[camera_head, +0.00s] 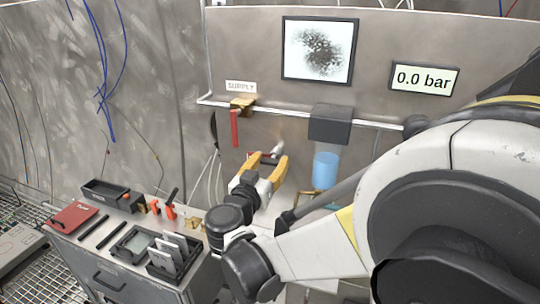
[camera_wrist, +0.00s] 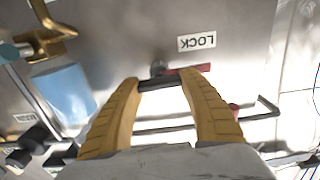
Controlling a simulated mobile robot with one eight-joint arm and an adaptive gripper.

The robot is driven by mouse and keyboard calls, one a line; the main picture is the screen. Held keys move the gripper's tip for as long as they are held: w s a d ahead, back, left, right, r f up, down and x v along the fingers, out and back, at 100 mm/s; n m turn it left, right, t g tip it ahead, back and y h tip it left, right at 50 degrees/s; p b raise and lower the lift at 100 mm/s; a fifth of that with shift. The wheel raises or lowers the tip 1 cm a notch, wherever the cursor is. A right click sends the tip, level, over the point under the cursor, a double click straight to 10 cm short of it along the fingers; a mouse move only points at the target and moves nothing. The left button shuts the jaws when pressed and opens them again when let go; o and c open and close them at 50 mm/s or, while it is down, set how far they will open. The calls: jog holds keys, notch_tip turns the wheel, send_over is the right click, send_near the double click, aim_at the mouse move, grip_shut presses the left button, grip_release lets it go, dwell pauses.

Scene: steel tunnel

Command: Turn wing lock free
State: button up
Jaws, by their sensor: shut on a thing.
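A clear blue cylinder (camera_head: 325,170) under a dark block (camera_head: 330,124) is right of my gripper. A red lever (camera_head: 234,128) hangs from the brass SUPPLY valve (camera_head: 242,104) at upper left. A tool cabinet (camera_head: 150,277) stands lower left. The display (camera_head: 424,79) reads 0.0 bar.

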jog(key=n, duration=0.4)
jog(key=shift+a+b, duration=0.1)
jog(key=shift+b, duration=0.3)
jog(key=n, duration=0.4)
jog(key=shift+f+n+b, duration=0.1)
jog(key=shift+n+b, duration=0.2)
jog(key=shift+b, duration=0.05)
jog(key=n, duration=0.4)
jog(key=shift+a+n, duration=0.1)
jog(key=shift+n, duration=0.2)
jog(key=n+b, duration=0.1)
jog(key=n, duration=0.3)
jog(key=shift+w+f, duration=0.1)
jog(key=shift+n, duration=0.3)
jog(key=o, duration=1.2)
